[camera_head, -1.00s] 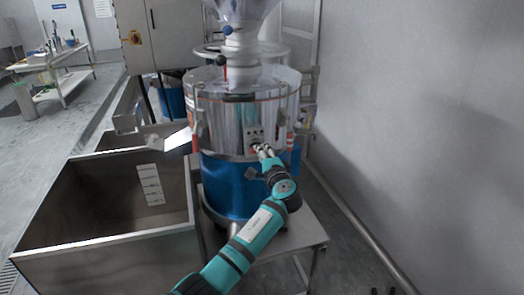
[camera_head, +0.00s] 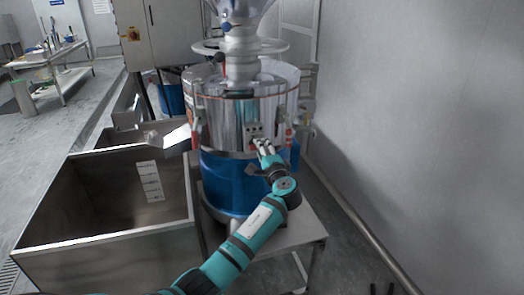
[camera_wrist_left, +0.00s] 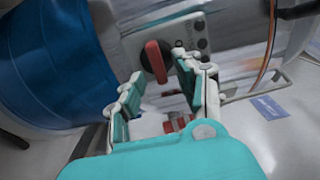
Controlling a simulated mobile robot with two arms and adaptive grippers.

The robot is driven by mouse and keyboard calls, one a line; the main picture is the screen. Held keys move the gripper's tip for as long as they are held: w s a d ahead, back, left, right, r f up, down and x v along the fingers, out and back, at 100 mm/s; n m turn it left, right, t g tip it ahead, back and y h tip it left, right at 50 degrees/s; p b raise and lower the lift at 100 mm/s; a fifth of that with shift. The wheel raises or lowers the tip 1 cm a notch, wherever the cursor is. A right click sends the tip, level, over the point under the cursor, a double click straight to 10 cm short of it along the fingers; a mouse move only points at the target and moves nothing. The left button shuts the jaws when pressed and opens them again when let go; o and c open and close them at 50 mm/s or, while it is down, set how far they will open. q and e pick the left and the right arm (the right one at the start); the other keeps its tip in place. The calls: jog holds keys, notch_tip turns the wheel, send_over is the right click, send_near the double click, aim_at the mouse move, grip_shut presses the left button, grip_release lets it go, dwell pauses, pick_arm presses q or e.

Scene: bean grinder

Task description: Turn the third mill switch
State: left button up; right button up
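The mill (camera_head: 245,120) is a shiny metal drum over a blue lower body. A small control panel (camera_head: 254,131) with dark switches is on its front. In the left wrist view, a red-handled rotary switch (camera_wrist_left: 156,62) on a black round base sits just beyond and between my fingertips. Several black buttons (camera_wrist_left: 200,35) are on the panel beside it. My left gripper (camera_head: 264,145) is just in front of the panel. In the wrist view its fingers (camera_wrist_left: 158,68) are apart, with nothing held; contact with the switch cannot be told. My right gripper is not recognizable.
A large open metal bin (camera_head: 105,242) stands left of the mill. The mill stands on a metal stand (camera_head: 300,228). A grey wall (camera_head: 425,110) with a low pipe (camera_head: 365,232) runs along the right. Floor right of the stand is mostly clear.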

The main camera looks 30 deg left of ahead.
pick_arm(q)
jog(key=v, duration=1.2)
